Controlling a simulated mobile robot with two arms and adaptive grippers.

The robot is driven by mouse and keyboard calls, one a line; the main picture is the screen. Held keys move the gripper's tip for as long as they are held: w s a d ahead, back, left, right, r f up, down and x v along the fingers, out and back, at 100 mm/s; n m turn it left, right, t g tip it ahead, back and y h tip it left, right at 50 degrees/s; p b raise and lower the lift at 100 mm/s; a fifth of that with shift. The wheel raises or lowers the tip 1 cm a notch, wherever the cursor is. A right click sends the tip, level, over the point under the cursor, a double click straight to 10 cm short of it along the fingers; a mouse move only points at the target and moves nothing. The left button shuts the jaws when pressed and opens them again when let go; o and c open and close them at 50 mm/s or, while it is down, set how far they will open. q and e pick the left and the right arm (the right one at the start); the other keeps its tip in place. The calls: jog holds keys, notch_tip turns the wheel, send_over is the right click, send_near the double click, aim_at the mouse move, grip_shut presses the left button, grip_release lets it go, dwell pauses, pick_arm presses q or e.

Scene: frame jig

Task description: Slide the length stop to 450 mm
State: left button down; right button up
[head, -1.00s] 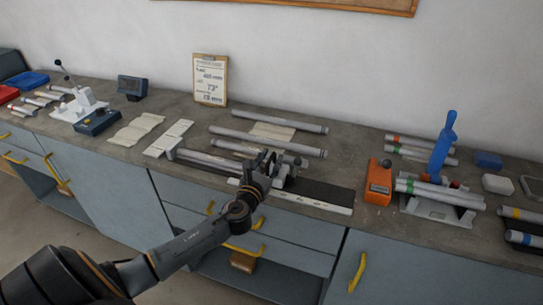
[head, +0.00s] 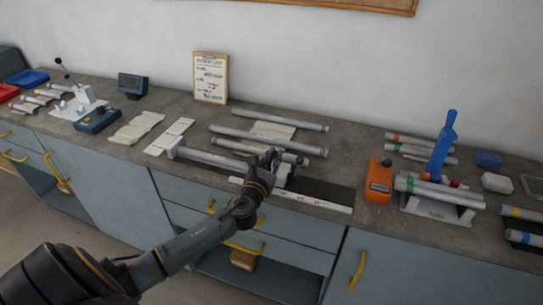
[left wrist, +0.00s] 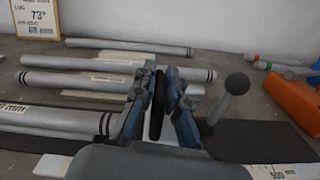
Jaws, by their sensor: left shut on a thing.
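The length stop (head: 284,172) stands on the white scale strip (head: 315,202) of the jig, near the front of the bench. A "500" mark (left wrist: 278,173) shows on the scale to the right of the stop. The 450 mark cannot be read. My right gripper is out of view.
Grey tubes (head: 268,140) lie behind the jig. A clipboard (head: 210,78) leans against the wall. An orange device (head: 379,180) and a blue-handled tool (head: 443,145) stand to the right. The dark bed (head: 325,192) right of the stop is clear.

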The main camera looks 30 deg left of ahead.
pick_arm(q)
jog(key=w+d, duration=0.1)
jog(key=d, duration=0.2)
jog(key=w+d+p, duration=0.1)
jog(key=d, duration=0.7)
jog(key=shift+w+d, duration=0.25)
jog(key=shift+w, duration=0.15)
jog(key=c, duration=1.4)
grip_release()
jog(key=shift+a, duration=0.1)
jog(key=shift+s, duration=0.1)
jog(key=v, duration=1.2)
jog(key=shift+a, duration=0.15)
jog(key=shift+f, duration=0.2)
